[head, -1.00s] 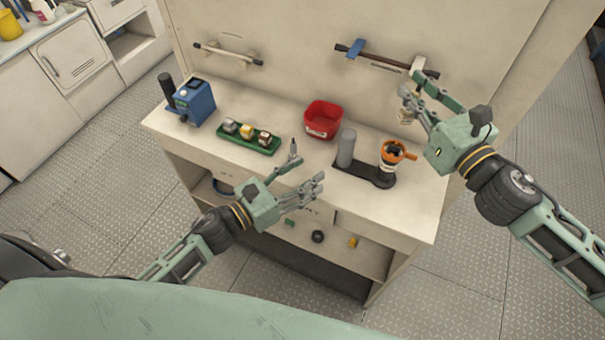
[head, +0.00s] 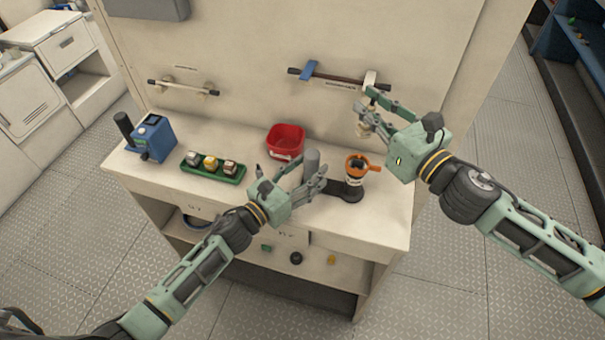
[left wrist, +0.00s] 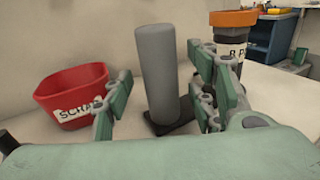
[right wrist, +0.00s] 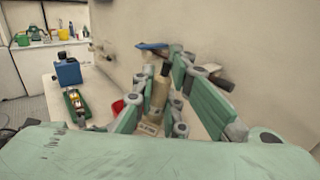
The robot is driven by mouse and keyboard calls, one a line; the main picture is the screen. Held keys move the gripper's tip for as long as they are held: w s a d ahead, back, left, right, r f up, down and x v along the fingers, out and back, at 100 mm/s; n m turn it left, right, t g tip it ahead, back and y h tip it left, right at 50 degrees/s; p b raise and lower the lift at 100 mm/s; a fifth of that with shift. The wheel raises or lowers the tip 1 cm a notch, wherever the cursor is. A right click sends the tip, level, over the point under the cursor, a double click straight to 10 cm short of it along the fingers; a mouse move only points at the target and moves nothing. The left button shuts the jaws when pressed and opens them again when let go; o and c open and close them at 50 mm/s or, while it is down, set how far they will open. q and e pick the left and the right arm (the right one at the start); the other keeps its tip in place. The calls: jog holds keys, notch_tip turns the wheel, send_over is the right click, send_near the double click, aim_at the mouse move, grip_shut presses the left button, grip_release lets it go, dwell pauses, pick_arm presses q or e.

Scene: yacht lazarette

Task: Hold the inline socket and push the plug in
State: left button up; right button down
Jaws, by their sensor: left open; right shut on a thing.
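An orange-collared dark piece (head: 355,168) with a white label stands upright in a black base on the counter; its label, partly hidden, begins "8 P" in the left wrist view (left wrist: 232,48). I cannot tell whether it is the socket. My left gripper (head: 313,168) is open, its fingers either side of a grey upright cylinder (left wrist: 157,65) that stands ahead in the left wrist view; contact is not visible. My right gripper (head: 364,102) is shut on a tan bottle-shaped piece with a label (right wrist: 160,92), held above the counter's right end, near the wall.
A red bin (head: 286,142) stands behind my left gripper. A green tray (head: 213,168) of small blocks and a blue device (head: 155,138) are further left. A wall rail (head: 340,78) with blue and white clips is close behind my right gripper. The counter's front edge is clear.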

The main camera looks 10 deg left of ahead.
pick_arm(q)
jog(key=shift+c, duration=0.4)
grip_shut()
pick_arm(e)
jog(key=shift+w+a+f+m+t+h, duration=0.15)
jog(key=shift+a+f+m+t+h, duration=0.2)
jog(key=shift+t+h, duration=0.2)
jog(key=shift+w+a+f+m+t+h, duration=0.1)
jog(key=shift+a+f+m+t+h, duration=0.2)
jog(key=shift+h, duration=0.35)
jog(key=shift+w+a+f+m+t+h, duration=0.1)
jog(key=shift+f+m+t+h, duration=0.25)
jog(key=shift+h, duration=0.25)
jog(key=m+h, duration=0.1)
jog(key=t+h, duration=0.1)
jog(key=h, duration=0.1)
jog(key=shift+s+d+f+m, duration=0.15)
jog(key=shift+f+m, duration=0.1)
jog(key=shift+m, duration=0.15)
jog(key=shift+s+d+f+m+t+h, duration=0.1)
jog(key=shift+s+d+m+t+h, duration=0.15)
jog(key=shift+h, duration=0.25)
jog(key=shift+s+d+m+t+h, duration=0.1)
jog(key=shift+d+m+t+h, duration=0.1)
jog(key=shift+m+h, duration=0.25)
